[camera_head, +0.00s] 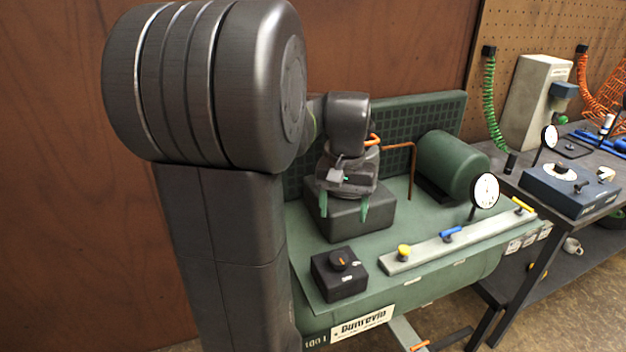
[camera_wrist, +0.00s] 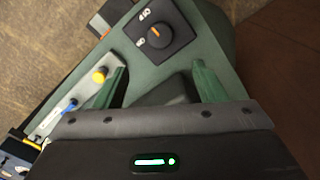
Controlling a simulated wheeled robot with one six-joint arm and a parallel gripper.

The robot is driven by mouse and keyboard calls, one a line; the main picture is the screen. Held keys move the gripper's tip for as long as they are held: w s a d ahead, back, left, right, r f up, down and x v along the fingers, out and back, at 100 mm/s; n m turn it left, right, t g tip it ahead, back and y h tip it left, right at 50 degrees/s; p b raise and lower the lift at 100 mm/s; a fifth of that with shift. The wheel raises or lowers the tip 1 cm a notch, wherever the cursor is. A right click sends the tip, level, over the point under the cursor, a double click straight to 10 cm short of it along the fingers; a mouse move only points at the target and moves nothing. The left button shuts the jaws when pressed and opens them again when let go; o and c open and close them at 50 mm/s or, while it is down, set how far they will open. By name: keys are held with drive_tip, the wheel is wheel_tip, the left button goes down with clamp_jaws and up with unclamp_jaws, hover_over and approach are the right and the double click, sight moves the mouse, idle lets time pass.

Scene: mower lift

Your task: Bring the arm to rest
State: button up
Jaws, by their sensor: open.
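My arm rises large at the left of the head view and reaches over a green compressor bench. My gripper (camera_head: 344,207) hangs at the arm's end, fingers pointing down, in front of and above a dark grey block on the bench (camera_head: 362,218). Its two green fingers are apart, with nothing seen between them. In the wrist view my gripper (camera_wrist: 162,82) also shows spread fingers, with the dark block (camera_wrist: 176,90) beyond them. Whether the fingertips touch the block cannot be told.
A black box with an orange-marked knob (camera_head: 340,272) stands at the bench's front; it shows in the wrist view (camera_wrist: 160,36). A grey strip (camera_head: 455,240) carries yellow and blue valves. A gauge (camera_head: 485,190) and green cylinder (camera_head: 455,165) stand right. A workbench (camera_head: 545,205) stands beyond.

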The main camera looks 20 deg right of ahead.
sight(340, 257)
wheel_tip(340, 257, down, 14)
drive_tip(key=shift+r+b, duration=0.25)
drive_tip(key=shift+b, duration=0.05)
drive_tip(key=shift+f, duration=0.2)
drive_tip(key=shift+n, duration=0.6)
drive_tip(key=shift+r, duration=0.1)
